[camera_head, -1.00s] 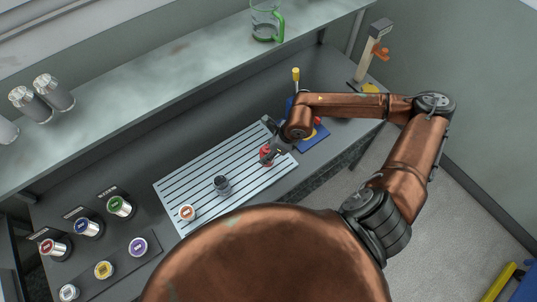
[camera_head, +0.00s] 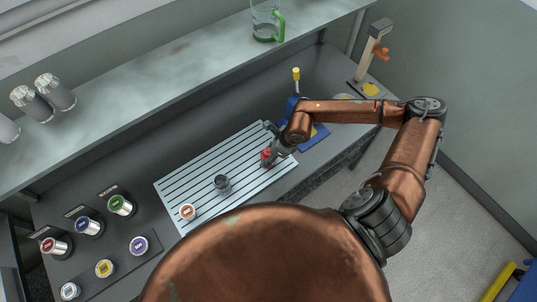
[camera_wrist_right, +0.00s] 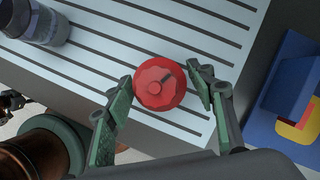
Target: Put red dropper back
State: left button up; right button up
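The red dropper (camera_head: 266,157) stands on the slatted grey tray (camera_head: 172,187), near its right end. In the right wrist view its round red cap (camera_wrist_right: 160,83) shows from above, with its lower part hidden. My right gripper (camera_head: 272,147) is at the dropper. In the wrist view its two green-padded fingers (camera_wrist_right: 163,88) are spread on either side of the cap, with a narrow gap on the right; contact on the left is hard to tell. My left gripper is not in view.
A dark-topped jar (camera_head: 222,184) and an orange-lidded jar (camera_head: 187,212) stand on the tray. Several colour-lidded jars, including a red one (camera_head: 55,247), stand at left. A blue stand (camera_head: 314,138) is close to the right gripper. A shelf (camera_head: 160,75) runs behind.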

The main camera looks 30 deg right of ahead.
jog(key=shift+o, duration=0.7)
jog(key=shift+r, duration=0.2)
jog(key=v, duration=1.2)
